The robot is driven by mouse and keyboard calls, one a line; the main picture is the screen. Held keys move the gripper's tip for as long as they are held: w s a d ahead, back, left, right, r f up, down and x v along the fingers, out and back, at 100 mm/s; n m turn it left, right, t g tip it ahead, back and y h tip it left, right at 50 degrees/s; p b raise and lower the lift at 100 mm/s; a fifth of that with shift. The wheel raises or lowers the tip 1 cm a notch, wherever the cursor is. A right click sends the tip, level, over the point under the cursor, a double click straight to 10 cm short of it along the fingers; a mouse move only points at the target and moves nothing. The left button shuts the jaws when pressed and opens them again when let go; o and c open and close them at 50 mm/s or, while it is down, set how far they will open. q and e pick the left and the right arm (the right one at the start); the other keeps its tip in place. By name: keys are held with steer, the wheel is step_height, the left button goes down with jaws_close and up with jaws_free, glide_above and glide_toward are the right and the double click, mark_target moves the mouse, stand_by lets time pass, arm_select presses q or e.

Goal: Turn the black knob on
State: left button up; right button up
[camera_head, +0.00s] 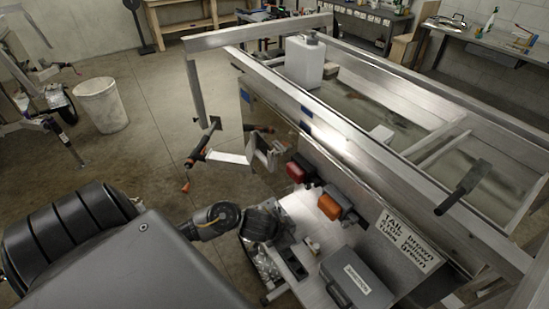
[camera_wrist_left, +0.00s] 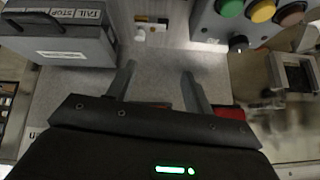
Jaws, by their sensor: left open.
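The black knob (camera_wrist_left: 238,43) shows in the left wrist view at the upper right. It sits on the face of a grey control box (camera_wrist_left: 207,22), below a green lamp (camera_wrist_left: 229,7), a yellow lamp (camera_wrist_left: 262,10) and a reddish-brown lamp (camera_wrist_left: 291,13). My left gripper (camera_wrist_left: 158,70) is open and empty, with its two fingers apart over a grey surface. The knob lies beyond and to the right of the fingertips, apart from them. In the head view I cannot make out the knob. My right gripper is not in view.
A grey case (camera_head: 355,280) lies on the bench to the right of my left arm; it also shows in the wrist view (camera_wrist_left: 62,40). The trailer frame (camera_head: 370,142) with a red lamp (camera_head: 299,171) and an orange lamp (camera_head: 334,205) stands behind. A white canister (camera_head: 304,62) stands on the trailer.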

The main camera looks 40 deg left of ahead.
arm_select(q)
steer(key=w+a+r+n+g, duration=0.2)
steer(key=w+a+g, duration=0.15)
steer(key=a, duration=1.05)
steer(key=shift+t+y, duration=0.3)
steer(key=shift+t, duration=0.05)
steer(key=x, duration=0.4)
steer(key=b+x, duration=0.1)
steer(key=x, duration=0.4)
steer(key=shift+w+d+f, duration=0.15)
steer(key=shift+w, duration=0.2)
steer(key=shift+w+f, duration=0.15)
steer(key=shift+f, duration=0.2)
steer(key=c, duration=1)
